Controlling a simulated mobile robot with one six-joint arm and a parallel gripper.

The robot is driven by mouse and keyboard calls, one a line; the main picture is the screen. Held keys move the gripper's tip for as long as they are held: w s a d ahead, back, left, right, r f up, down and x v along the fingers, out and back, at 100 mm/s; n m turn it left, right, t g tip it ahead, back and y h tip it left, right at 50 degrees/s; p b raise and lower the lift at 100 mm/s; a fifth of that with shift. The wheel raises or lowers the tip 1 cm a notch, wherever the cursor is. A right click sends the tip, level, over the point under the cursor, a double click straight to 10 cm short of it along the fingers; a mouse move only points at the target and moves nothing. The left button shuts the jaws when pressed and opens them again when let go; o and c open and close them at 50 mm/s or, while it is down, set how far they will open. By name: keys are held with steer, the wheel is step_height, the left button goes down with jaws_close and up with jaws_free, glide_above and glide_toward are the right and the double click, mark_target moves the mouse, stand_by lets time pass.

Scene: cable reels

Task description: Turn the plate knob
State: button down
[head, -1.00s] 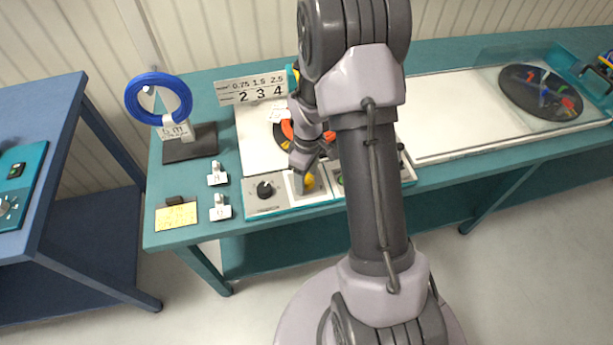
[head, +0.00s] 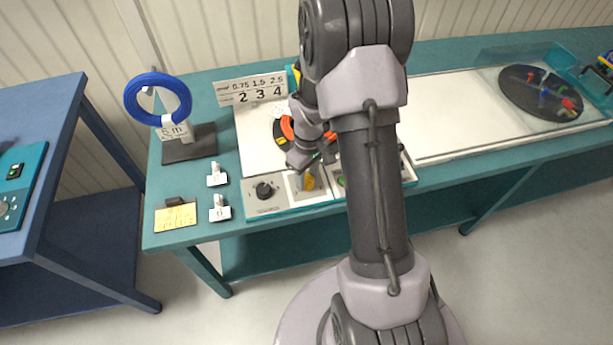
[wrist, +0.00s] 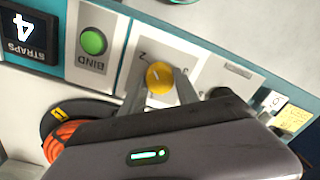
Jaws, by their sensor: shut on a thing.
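The yellow plate knob (head: 309,182) sits on a light panel at the front of the bench machine. In the wrist view the knob (wrist: 159,77) shows from above, with a "2" at its upper left and a "3" at its upper right. A small pale mark shows on its face. My gripper (wrist: 160,84) has one finger on each side of the knob and is shut on it. In the head view my gripper (head: 308,172) comes down over the knob and partly hides it.
A black knob (head: 264,190) is left of the yellow one, and a green BIND button (wrist: 93,41) is on the other side. An orange coil (wrist: 66,137) lies on a dark plate behind. A number sign (head: 250,92) and blue cable reel (head: 158,99) stand at the back left.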

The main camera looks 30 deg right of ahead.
steer(key=m+b, duration=0.1)
steer(key=m, duration=0.4)
steer(key=shift+m, duration=0.3)
steer(key=m+b, duration=0.1)
steer(key=m, duration=0.4)
steer(key=shift+d, duration=0.1)
steer(key=m+b, duration=0.1)
steer(key=m, duration=0.4)
steer(key=shift+m+t, duration=0.3)
steer(key=shift+m, duration=0.1)
steer(key=m+b, duration=0.1)
steer(key=m, duration=0.3)
steer(key=shift+s+m+b, duration=0.15)
steer(key=shift+m+b, duration=0.15)
steer(key=shift+m, duration=0.3)
steer(key=c, duration=0.9)
jaws_free()
